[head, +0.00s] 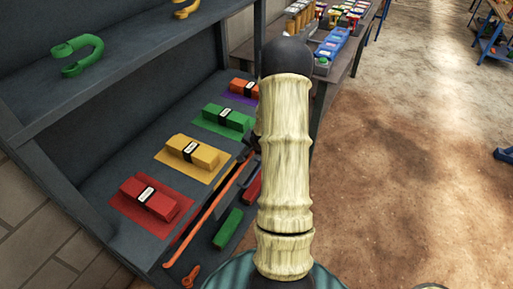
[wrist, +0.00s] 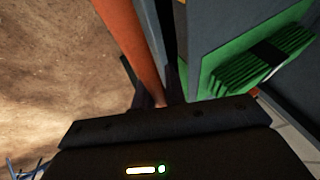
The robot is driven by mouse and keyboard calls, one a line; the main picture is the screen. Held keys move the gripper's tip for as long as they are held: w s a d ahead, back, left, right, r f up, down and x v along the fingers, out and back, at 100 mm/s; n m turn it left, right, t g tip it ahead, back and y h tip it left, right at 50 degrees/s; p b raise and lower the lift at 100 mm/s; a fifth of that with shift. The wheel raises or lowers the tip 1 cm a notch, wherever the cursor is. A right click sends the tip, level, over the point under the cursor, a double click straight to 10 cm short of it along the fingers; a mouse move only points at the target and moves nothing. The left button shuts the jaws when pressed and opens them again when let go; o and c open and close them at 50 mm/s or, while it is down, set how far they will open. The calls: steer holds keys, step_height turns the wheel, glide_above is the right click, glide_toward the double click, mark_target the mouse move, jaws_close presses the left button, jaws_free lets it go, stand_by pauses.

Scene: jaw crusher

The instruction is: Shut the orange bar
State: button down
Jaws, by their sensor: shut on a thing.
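The orange bar (head: 208,212) is a long thin rod along the front of the grey shelf unit, running from lower left up to behind my arm in the head view. In the wrist view the orange bar (wrist: 128,38) runs from the top edge down between the fingers of my gripper (wrist: 155,88). My gripper is shut on it. In the head view a small dark part of my gripper (head: 251,140) shows at the bar's upper end, and my pale arm hides the rest.
The shelf (head: 100,178) holds red, yellow, green and orange bundles on coloured mats. A green bundle (wrist: 262,62) shows in the wrist view. A green hook (head: 78,55) lies on the upper shelf. A table (head: 352,45) with trays stands behind.

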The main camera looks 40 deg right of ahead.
steer(key=shift+w+a+r+n+g+h+p, duration=0.15)
steer(key=shift+w+n+g+h+p, duration=0.2)
steer(key=shift+g+p, duration=0.45)
steer(key=shift+w+a+r+n+g+h+p, duration=0.15)
steer(key=shift+g+h+p, duration=0.35)
steer(key=shift+g, duration=0.65)
steer(key=shift+w+a+r+n+g+h+p, duration=0.1)
steer(key=shift+w+n+g+h+p, duration=0.2)
steer(key=shift+g+p, duration=0.5)
steer(key=shift+g, duration=0.35)
steer(key=c, duration=1.5)
jaws_free()
steer(key=shift+f, duration=0.1)
steer(key=shift+o, duration=0.2)
